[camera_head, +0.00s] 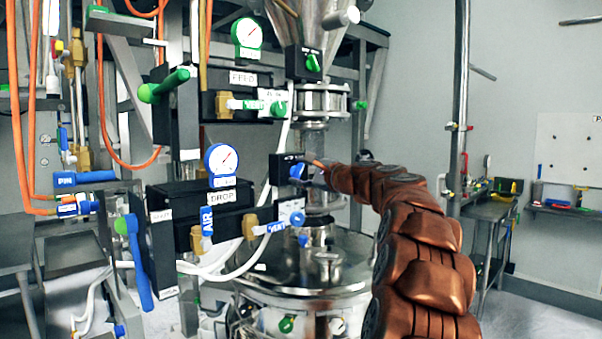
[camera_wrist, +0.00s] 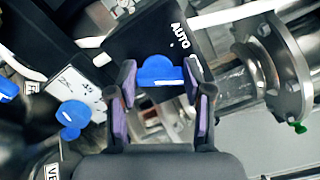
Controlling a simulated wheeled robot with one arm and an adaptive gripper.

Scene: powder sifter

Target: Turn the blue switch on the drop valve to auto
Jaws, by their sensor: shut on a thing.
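The blue switch (camera_wrist: 160,70) sits on a black box (camera_wrist: 140,35) with a white AUTO label (camera_wrist: 180,35) at its upper right. In the wrist view my gripper (camera_wrist: 160,82) has its purple-padded fingers on either side of the switch, shut on it. The switch's bar lies nearly level across the picture, with the AUTO label above its right end. In the head view the switch (camera_head: 297,171) shows at the left of my gripper (camera_head: 308,172), partly covered. The DROP sign (camera_head: 224,197) is to its left, under a blue-rimmed gauge (camera_head: 221,160).
A blue VENT valve handle (camera_head: 297,218) is just below the switch. A green switch (camera_head: 313,62) and a green-rimmed gauge (camera_head: 246,32) are above. A metal vessel (camera_head: 300,275) stands below, and a metal flange (camera_wrist: 285,70) is close at right in the wrist view.

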